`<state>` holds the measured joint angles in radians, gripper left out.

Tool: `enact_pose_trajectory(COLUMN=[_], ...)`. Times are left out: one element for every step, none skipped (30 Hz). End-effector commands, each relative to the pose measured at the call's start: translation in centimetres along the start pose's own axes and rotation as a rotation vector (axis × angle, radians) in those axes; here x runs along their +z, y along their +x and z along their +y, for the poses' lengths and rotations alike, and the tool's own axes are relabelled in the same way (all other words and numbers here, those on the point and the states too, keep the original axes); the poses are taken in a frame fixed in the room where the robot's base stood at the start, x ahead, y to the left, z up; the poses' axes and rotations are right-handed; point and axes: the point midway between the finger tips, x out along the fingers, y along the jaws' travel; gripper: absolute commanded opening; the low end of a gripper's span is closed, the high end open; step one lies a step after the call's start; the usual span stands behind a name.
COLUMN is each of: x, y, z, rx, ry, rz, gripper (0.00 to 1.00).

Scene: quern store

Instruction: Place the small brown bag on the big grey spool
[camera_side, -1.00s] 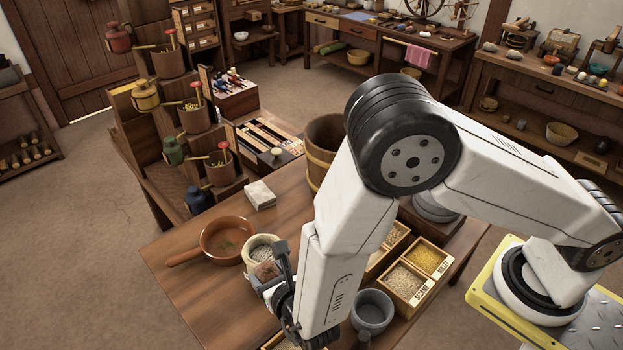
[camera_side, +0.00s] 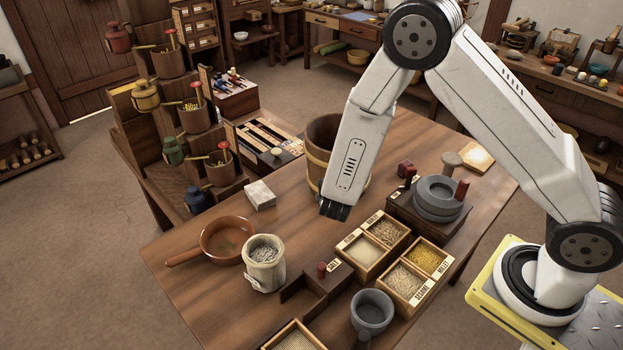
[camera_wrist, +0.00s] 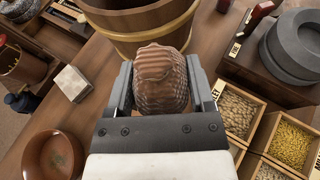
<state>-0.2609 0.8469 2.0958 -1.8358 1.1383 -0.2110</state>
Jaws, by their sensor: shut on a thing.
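The small brown bag (camera_wrist: 160,90), ridged and rounded, is held between the two fingers of my gripper (camera_wrist: 160,66) in the wrist view. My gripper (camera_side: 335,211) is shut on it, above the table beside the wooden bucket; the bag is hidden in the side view. The big grey spool (camera_side: 437,197), a stack of round grey discs, stands on a dark wooden base to the right of my gripper. It also shows at the upper right of the wrist view (camera_wrist: 290,48). Its top looks clear of other things.
The wooden bucket (camera_side: 323,150) stands close behind my gripper. Divided grain boxes (camera_side: 383,240) lie between gripper and table front. A white sack (camera_side: 264,262), a brown pan (camera_side: 228,240) and a grey mortar (camera_side: 371,310) also stand on the table.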

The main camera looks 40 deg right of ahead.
Motion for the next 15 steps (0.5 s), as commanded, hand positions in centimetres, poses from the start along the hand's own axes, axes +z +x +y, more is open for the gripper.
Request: enact_pose_trajectory(x=[0.8, 1.2, 1.6, 2.0, 2.3, 2.8, 3.1, 3.5, 3.9, 4.2, 4.5, 4.9, 5.2, 5.4, 5.8], y=[1.1, 1.7, 2.4, 2.9, 3.4, 4.1, 4.5, 5.0, 5.6, 6.0, 6.4, 7.0, 7.3, 7.7, 8.1], z=[-1.2, -1.9, -2.7, -3.4, -4.1, -5.1, -5.8, -6.5, -7.5, -8.2, -9.0, -10.1, -10.9, -11.6, -12.7], rx=[-0.043, -0.065, -0.094, -0.117, -0.140, -0.170, -0.191, -0.214, -0.244, -0.266, -0.289, -0.319, -0.341, -0.363, -0.393], ry=[0.019, 0.027, 0.039, 0.047, 0.056, 0.068, 0.077, 0.086, 0.099, 0.107, 0.116, 0.127, 0.136, 0.145, 0.158], rz=[-0.001, -0.001, -0.001, -0.001, -0.001, 0.000, 0.000, 0.000, 0.000, 0.001, 0.001, 0.002, 0.002, 0.002, 0.003], gripper=[0.03, 0.03, 0.03, 0.03, 0.03, 0.03, 0.03, 0.03, 0.03, 0.03, 0.03, 0.03, 0.03, 0.03, 0.03])
